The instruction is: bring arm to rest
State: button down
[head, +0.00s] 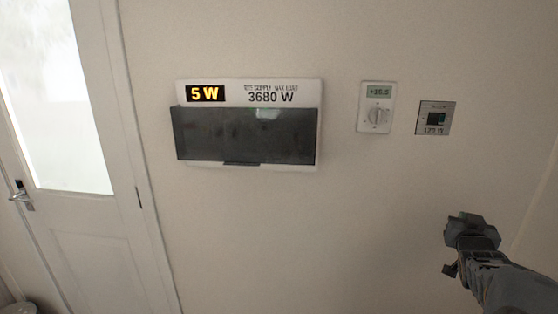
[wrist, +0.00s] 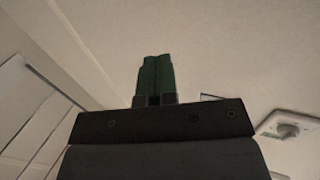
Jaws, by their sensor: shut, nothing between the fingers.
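My gripper is raised in front of the wall at the lower right of the head view, on my grey arm. In the wrist view my gripper (wrist: 155,75) shows as two green fingers side by side, shut with nothing between them. It touches no object that I can see. In the head view the fingers are hard to make out against the dark wrist.
A wall panel (head: 290,97) reads 5 W and 3680 W, with a dark cover (head: 245,135). Right of it are a thermostat with a dial (head: 376,107) and a small switch plate (head: 435,117). A white door (head: 90,225) with a handle (head: 22,196) stands at left.

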jog(key=s+a+f+n+g+y+p, duration=0.1)
jog(key=s+a+f+g+y, duration=0.3)
jog(key=a, duration=0.3)
jog(key=s+a+f+g+y+p, duration=0.1)
jog(key=s+a+f+g, duration=0.35)
jog(key=a+f, duration=0.25)
jog(key=s+a+r+n+g+y+p, duration=0.1)
jog(key=s+a, duration=0.3)
jog(key=a, duration=0.4)
jog(key=s+a+r+n+g+y+p, duration=0.1)
jog(key=s+a+n, duration=0.3)
jog(key=a, duration=0.5)
jog(key=shift+s+g+y+p, duration=0.45)
jog(key=shift+g+y, duration=0.3)
jog(key=shift+y, duration=0.15)
jog(key=shift+d, duration=0.1)
